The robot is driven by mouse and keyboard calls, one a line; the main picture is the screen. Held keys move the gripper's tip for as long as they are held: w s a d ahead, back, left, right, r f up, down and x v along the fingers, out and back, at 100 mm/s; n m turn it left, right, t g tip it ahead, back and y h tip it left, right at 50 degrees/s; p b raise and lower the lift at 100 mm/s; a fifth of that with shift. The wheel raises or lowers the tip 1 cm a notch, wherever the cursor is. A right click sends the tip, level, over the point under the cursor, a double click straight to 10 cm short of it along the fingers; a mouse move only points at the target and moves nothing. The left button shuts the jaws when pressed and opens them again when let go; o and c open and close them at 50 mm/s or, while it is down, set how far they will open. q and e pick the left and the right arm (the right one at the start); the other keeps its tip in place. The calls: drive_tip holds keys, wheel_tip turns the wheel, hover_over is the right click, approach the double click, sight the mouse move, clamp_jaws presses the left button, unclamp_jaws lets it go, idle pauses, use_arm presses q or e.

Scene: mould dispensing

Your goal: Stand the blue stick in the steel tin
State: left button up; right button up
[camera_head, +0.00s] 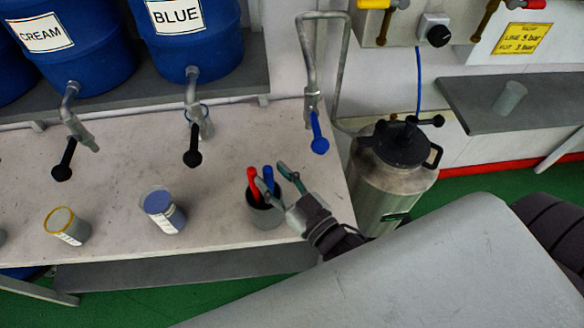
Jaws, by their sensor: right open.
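The blue stick (268,172) stands upright beside a red stick (253,184) in a dark grey round pot (264,217) near the bench's right end. My right gripper (274,177) reaches in from the lower right. Its fingers are apart at the sticks' upper ends, with the blue stick's top appearing between them. I cannot tell whether either finger touches it. The lower ends of both sticks are hidden in the pot. A plain grey tin (510,97) stands on the right shelf; I cannot tell if it is the steel tin. My left gripper is not in view.
A yellow-rimmed tin (68,226) and a tin with blue contents (164,212) stand on the pale bench (115,175). A blue-handled tap (318,133) rises behind the pot. A metal pressure vessel (385,185) stands right of the bench. Blue drums (185,40) line the back.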

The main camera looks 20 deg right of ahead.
drive_tip(key=b+v, duration=0.2)
drive_tip(key=v, duration=0.9)
drive_tip(key=shift+s, duration=0.4)
drive_tip(key=shift+d+f, duration=0.1)
drive_tip(key=s+d+f+g+h, duration=0.15)
drive_tip(key=f+g, duration=0.25)
drive_tip(key=f, duration=1.3)
drive_tip(key=s+d+f+g+h, duration=0.1)
drive_tip(key=s+f+g, duration=0.15)
drive_tip(key=f, duration=1.35)
drive_tip(key=s+d+f+g+h, duration=0.1)
drive_tip(key=s+d+f+g, duration=0.1)
drive_tip(key=s+f, duration=0.3)
drive_tip(key=s+d+f+g, duration=0.2)
drive_tip(key=s+f+g, duration=0.2)
drive_tip(key=f, duration=0.6)
drive_tip(key=s+d+f+m+g+h, duration=0.1)
drive_tip(key=s+d+f+g, duration=0.1)
drive_tip(key=s+f, duration=0.5)
drive_tip(key=shift+d+f+g+h, duration=0.15)
drive_tip(key=shift+f+g+h, duration=0.2)
drive_tip(key=shift+g, duration=0.5)
